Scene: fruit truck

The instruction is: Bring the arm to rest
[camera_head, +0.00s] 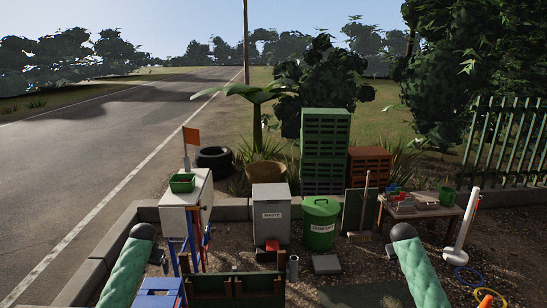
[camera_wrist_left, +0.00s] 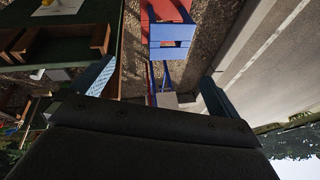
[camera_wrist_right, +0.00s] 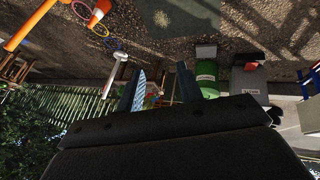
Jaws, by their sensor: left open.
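My left arm (camera_head: 127,268) comes in at the lower left of the head view, its green sleeve ending in a dark joint. My left gripper (camera_wrist_left: 155,88) is open and empty in the left wrist view, its fingers wide apart over gravel and a blue stool. My right arm (camera_head: 418,268) comes in at the lower right of the head view. My right gripper (camera_wrist_right: 160,88) shows in the right wrist view with its fingers apart by a narrower gap and nothing held between them. Neither gripper visibly touches anything.
A white stand with a green tray (camera_head: 182,183) is at left. A grey waste bin (camera_head: 270,216), a green bin (camera_head: 320,224) and stacked crates (camera_head: 325,150) stand ahead. A wooden table (camera_head: 425,212) is at right. An orange cone (camera_wrist_right: 99,12) lies near hoops.

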